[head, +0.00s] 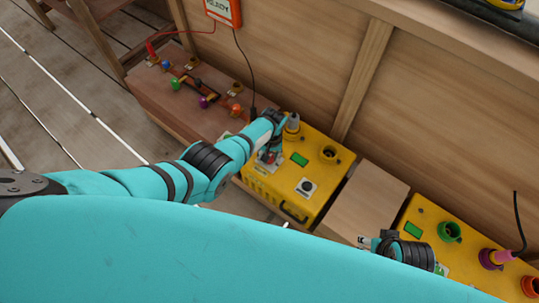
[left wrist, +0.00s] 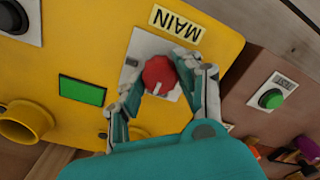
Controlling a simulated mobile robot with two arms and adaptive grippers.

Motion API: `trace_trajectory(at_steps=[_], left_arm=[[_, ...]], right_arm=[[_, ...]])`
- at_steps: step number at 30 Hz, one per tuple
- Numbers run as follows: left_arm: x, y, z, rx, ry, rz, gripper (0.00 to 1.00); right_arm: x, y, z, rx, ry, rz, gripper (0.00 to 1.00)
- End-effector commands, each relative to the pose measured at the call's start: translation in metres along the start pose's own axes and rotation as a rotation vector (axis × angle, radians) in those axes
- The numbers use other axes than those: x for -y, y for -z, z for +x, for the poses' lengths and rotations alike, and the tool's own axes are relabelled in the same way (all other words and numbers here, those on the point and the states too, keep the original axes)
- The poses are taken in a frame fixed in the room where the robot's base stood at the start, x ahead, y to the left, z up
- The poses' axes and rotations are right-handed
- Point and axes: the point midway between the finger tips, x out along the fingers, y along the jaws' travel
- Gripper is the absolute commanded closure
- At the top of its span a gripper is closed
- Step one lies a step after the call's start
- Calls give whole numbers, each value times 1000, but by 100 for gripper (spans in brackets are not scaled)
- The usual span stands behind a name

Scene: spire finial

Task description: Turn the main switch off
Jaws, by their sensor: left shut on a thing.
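The main switch is a red rotary knob (left wrist: 159,75) on a pale plate, beside a label reading MAIN (left wrist: 175,22) in the left wrist view. A short white mark shows on the knob. It sits on top of the yellow box (head: 318,172), near the box's left end in the head view. My left gripper (left wrist: 160,80) is shut on the red knob, with one finger on each side. In the head view my left gripper (head: 268,155) mostly covers the knob. My right gripper (head: 367,241) is low and to the right, near a wooden block; its fingers are too small to read.
The yellow box also carries a green display (head: 299,159), a black knob (head: 307,187) and sockets. A brown panel (head: 150,85) with coloured plugs stands to the left. A second yellow box (head: 450,265) with coloured sockets stands right. A wooden wall (head: 300,65) rises behind.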

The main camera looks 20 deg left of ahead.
Motion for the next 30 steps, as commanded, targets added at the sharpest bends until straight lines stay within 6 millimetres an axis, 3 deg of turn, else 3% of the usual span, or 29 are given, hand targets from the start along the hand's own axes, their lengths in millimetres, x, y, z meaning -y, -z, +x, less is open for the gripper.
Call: trace_trajectory(at_steps=[2,3,8,20,30], left_arm=[[0,-1,0,2,-1,-1,97],[0,-1,0,2,-1,-1,61],[0,-1,0,1,-1,0,42],[-1,1,-4,-2,-2,1,42],[-1,1,-41,-4,-3,0,42]], right_arm=[[0,1,0,-1,0,0,60],[0,1,0,-2,0,0,60],[0,2,0,-2,0,0,60],[1,-1,1,4,3,-1,60],[0,0,0,2,1,0,60]])
